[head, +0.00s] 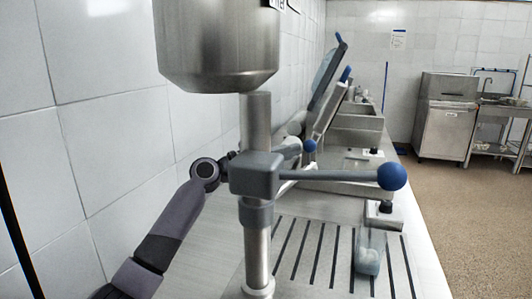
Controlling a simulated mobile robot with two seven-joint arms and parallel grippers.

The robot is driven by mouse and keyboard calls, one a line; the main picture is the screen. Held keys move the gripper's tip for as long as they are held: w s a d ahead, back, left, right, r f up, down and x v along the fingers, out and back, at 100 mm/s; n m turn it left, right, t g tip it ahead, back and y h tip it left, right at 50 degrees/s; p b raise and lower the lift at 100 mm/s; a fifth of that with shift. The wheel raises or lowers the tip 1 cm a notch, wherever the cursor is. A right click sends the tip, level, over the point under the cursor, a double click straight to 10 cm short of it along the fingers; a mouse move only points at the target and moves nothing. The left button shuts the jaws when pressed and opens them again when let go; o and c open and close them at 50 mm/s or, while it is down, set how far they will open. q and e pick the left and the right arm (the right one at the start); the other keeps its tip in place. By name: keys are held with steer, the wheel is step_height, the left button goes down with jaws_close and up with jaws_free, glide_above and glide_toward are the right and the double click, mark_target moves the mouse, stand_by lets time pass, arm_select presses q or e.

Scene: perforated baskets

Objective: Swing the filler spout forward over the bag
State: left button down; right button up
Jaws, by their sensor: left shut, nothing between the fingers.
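The filler has a steel hopper (217,45) above a vertical post (256,120) with a grey collar (256,174). From the collar a grey rod runs right to a large blue ball knob (392,177). A smaller blue knob (309,146) shows behind it. I cannot clearly tell which part is the spout. My left arm reaches up behind the post. My left gripper (292,153) is partly hidden there, shut and empty, near the smaller knob. My right gripper is not in view.
The slotted steel counter (427,260) runs along a tiled wall on the left. Behind the filler stand steel machines with raised lids (327,75). Brown floor (480,220) lies open to the right. A steel cabinet (444,128) and a sink bench stand far back.

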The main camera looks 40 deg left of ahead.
mark_target(308, 156)
arm_select(q)
steer(key=d+m+g+h+b, duration=0.1)
steer(key=d+m+g+h, duration=0.1)
steer(key=d, duration=0.1)
steer(key=d+m+g+h+b, duration=0.1)
steer(key=h, duration=0.1)
steer(key=shift+w+d+f+b, duration=0.15)
steer(key=shift+w+d+b, duration=0.15)
steer(key=shift+d, duration=0.05)
steer(key=s+d+m+g+h, duration=0.3)
steer(key=d+m+g, duration=0.3)
steer(key=d+g, duration=0.3)
steer(key=shift+d+g+h+b, duration=0.3)
steer(key=shift+g+h, duration=0.1)
steer(key=shift+h, duration=0.5)
steer(key=shift+s+m, duration=0.1)
steer(key=shift+m, duration=0.2)
steer(key=r+b+v, duration=0.1)
steer(key=v, duration=0.6)
steer(key=shift+a+f, duration=0.3)
steer(key=shift+f, duration=0.15)
